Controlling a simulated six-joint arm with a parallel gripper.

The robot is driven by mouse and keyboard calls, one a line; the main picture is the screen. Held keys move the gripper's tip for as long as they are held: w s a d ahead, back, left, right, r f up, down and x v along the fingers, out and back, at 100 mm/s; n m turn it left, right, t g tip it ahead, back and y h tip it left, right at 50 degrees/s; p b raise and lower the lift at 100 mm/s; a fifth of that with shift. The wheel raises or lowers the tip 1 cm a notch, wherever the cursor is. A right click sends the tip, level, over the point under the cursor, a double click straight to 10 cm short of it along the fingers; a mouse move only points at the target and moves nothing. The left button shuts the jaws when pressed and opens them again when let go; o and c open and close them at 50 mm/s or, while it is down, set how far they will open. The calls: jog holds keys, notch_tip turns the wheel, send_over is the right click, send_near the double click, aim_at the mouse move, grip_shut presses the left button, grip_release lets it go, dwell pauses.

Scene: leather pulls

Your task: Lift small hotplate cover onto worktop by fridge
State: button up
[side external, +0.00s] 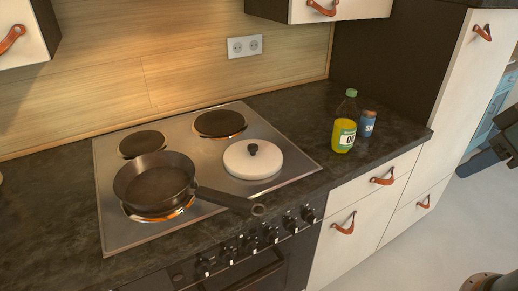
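The small hotplate cover (253,164) is a round cream-white disc with a black knob on top. It sits on the front right of the steel hob (200,228) and hides what is under it. The worktop by the fridge (310,112) is the dark stone-like stretch right of the hob, beside a tall unit with a pale front (468,75). My gripper (474,164) seems to be the dark grey part at the right edge, partly cut off and well away from the cover. Its fingers cannot be made out clearly.
A black frying pan (155,184) sits on the front left hotplate, handle reaching towards the cover's front. The two rear hotplates (220,122) are bare. An oil bottle (344,127) and a blue shaker (368,123) stand on the right worktop, with clear room around them.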

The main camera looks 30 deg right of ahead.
jog(key=o, duration=0.3)
jog(key=shift+o, duration=0.2)
jog(key=w+a+r+n+y, duration=0.1)
jog(key=w+a+r+n, duration=0.2)
jog(key=w, duration=0.8)
jog(key=w+a+r+n+y, duration=0.1)
jog(key=w+a+r+n, duration=0.15)
jog(key=w, duration=0.75)
jog(key=w+a+f+n+g+y, duration=0.1)
jog(key=w+f, duration=0.4)
jog(key=w, duration=0.5)
jog(key=w+a+f+n+g+y, duration=0.1)
jog(key=w+a+f+n+y, duration=0.1)
jog(key=w+f, duration=0.4)
jog(key=w+a+n, duration=0.1)
jog(key=w+n, duration=0.1)
jog(key=w, duration=0.2)
jog(key=shift+a+f+n, duration=0.15)
jog(key=shift+a+n, duration=0.2)
jog(key=shift+a, duration=0.05)
